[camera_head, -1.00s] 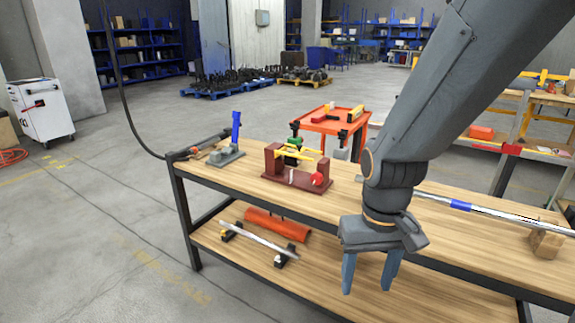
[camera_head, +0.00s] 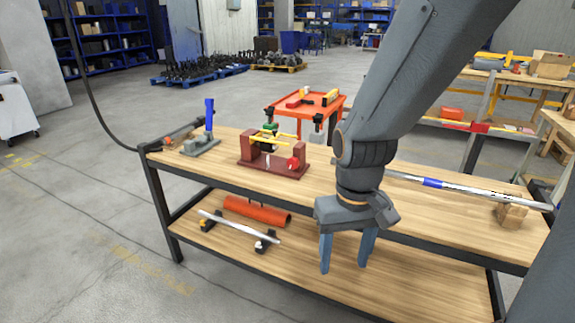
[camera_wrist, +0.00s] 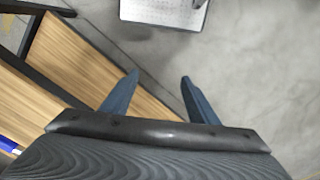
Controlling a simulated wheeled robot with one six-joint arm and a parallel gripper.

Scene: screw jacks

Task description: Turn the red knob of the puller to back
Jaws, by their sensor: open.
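The puller (camera_head: 270,169) is a dark red frame with yellow bars, standing on the wooden workbench (camera_head: 220,165) left of my arm in the head view. Its red knob (camera_head: 293,163) is at the right end of the frame. My gripper (camera_head: 345,268) is open and empty, pointing down in front of the bench's front edge, right of the puller and nearer the camera. The wrist view also shows the open gripper (camera_wrist: 158,80), with bench edge and floor below it. The puller and knob are not in the wrist view.
A grey vise-like tool with a blue handle (camera_head: 209,115) stands left of the puller. A long metal bar with a blue band (camera_head: 433,183) lies to the right, by a wooden block (camera_head: 511,211). An orange tube (camera_head: 257,211) lies on the lower shelf.

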